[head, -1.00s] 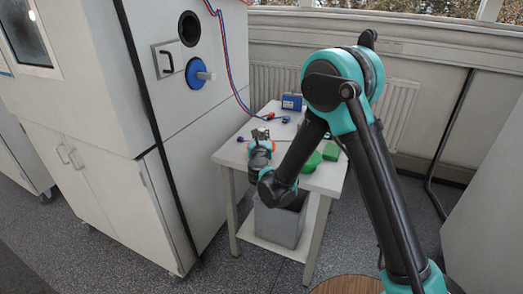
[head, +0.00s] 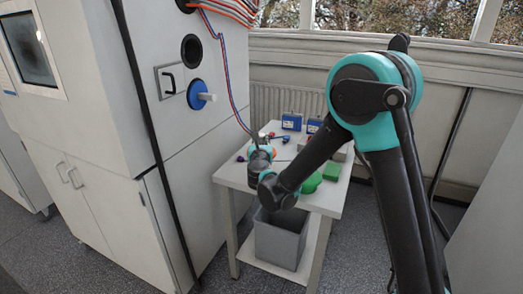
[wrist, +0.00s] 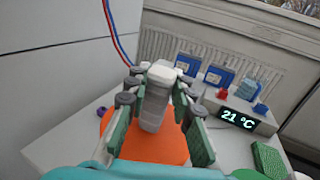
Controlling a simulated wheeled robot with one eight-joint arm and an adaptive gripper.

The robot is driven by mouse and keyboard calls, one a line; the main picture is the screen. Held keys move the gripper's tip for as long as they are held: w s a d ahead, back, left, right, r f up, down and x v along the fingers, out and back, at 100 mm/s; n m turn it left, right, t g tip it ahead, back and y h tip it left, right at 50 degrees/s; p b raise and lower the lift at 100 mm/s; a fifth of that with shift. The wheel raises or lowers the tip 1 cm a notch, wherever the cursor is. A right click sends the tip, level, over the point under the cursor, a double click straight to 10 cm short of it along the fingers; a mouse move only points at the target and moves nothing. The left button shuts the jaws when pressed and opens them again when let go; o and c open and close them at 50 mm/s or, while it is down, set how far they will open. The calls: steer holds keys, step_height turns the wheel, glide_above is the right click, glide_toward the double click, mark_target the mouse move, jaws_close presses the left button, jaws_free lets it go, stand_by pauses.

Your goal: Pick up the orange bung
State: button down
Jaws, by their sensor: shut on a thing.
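The orange bung is a wide orange disc with a pale grey handle. In the wrist view its handle (wrist: 157,98) stands up between my fingers, and the orange disc (wrist: 155,147) shows below them. My gripper (wrist: 160,92) is shut on that handle, one finger on each side. In the head view my gripper (head: 260,158) is over the left part of the white table (head: 232,176), and only a sliver of the orange bung (head: 275,151) shows beside it. Whether the bung touches the table is hidden.
A cabinet (head: 150,120) stands left, with an open round port (head: 191,51) and a blue bung (head: 199,95) in another. A red-and-blue cable hangs beside it. Blue boxes (wrist: 188,63), a 21 °C display (wrist: 237,117) and a green block (wrist: 269,160) are on the table. A grey bin (head: 280,243) is below.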

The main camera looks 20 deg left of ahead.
step_height(320, 180, up, 18)
steer(key=shift+r, duration=0.2)
stand_by(0.6)
steer(key=shift+w, duration=0.1)
